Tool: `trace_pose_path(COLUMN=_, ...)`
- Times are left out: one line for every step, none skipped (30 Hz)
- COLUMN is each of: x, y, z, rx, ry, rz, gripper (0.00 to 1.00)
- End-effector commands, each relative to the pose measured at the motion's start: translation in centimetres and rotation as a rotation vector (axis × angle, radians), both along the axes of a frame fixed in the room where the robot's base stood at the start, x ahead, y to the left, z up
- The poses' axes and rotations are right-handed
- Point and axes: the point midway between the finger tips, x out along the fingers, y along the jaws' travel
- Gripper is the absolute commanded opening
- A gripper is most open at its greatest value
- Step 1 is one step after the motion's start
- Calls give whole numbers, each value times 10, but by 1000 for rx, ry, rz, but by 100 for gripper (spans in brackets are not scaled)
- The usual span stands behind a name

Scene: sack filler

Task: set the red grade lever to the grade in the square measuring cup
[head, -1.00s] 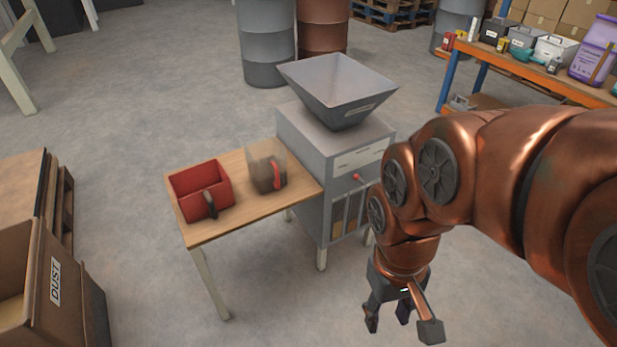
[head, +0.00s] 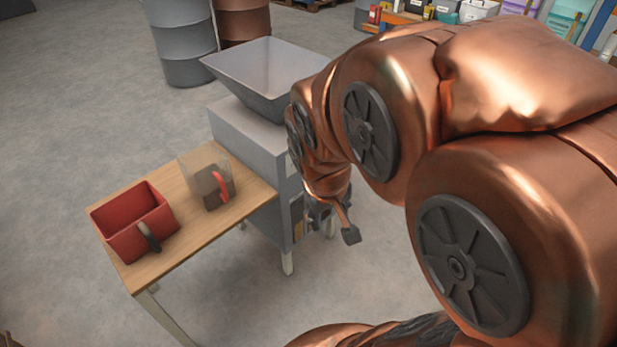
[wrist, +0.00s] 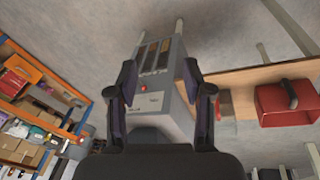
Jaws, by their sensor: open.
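The clear, square-looking measuring cup (head: 208,188) stands on the wooden side table, with a red handle and dark contents in its lower part. The grey sack filler (head: 242,140) stands beside the table; my arm hides much of its front in the head view. In the wrist view, the small red grade lever knob (wrist: 143,87) shows on the filler's front, between my fingers in the picture. Its setting is too small to read. My gripper (head: 332,226) is open and empty near the filler's front; its fingers also show in the wrist view (wrist: 160,78).
A red rectangular container (head: 132,224) with a black handle sits on the wooden table (head: 180,256). The filler's hopper (head: 268,72) rises above its body. Drums (head: 184,42) stand behind. Shelving with boxes (wrist: 30,110) shows at left in the wrist view. Floor left of the table is clear.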

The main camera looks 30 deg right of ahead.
Motion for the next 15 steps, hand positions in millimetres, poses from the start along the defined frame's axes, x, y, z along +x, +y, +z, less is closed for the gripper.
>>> trace_pose_path(x=19, y=-20, z=-25, rx=-41, ry=-52, rz=-19, gripper=51)
trace_pose_path(x=33, y=-31, z=-30, rx=-66, ry=-91, rz=-23, gripper=51)
trace_pose_path(x=48, y=-46, z=-37, rx=-98, ry=-136, rz=-27, gripper=51)
trace_pose_path(x=59, y=-57, z=-42, rx=-123, ry=-167, rz=-31, gripper=51)
trace_pose_path(x=71, y=-68, z=-46, rx=-149, ry=-202, rz=-30, gripper=51)
trace_pose_path(x=85, y=-82, z=-51, rx=-181, ry=-246, rz=-30, gripper=51)
trace_pose_path(x=95, y=-93, z=-55, rx=-204, ry=-277, rz=-27, gripper=51)
trace_pose_path(x=105, y=-103, z=-59, rx=-228, ry=-311, rz=-23, gripper=51)
trace_pose_path(x=118, y=-116, z=-64, rx=-257, ry=-349, rz=-17, gripper=51)
trace_pose_path(x=127, y=-126, z=-68, rx=-281, ry=-379, rz=-10, gripper=51)
trace_pose_path(x=136, y=-135, z=-71, rx=-302, ry=-412, rz=-3, gripper=51)
trace_pose_path(x=148, y=-146, z=-76, rx=-329, ry=-450, rz=9, gripper=51)
trace_pose_path(x=157, y=-155, z=-79, rx=-349, ry=-480, rz=20, gripper=51)
trace_pose_path(x=165, y=-163, z=-84, rx=-367, ry=-507, rz=32, gripper=51)
trace_pose_path(x=175, y=-172, z=-89, rx=-391, ry=-541, rz=50, gripper=51)
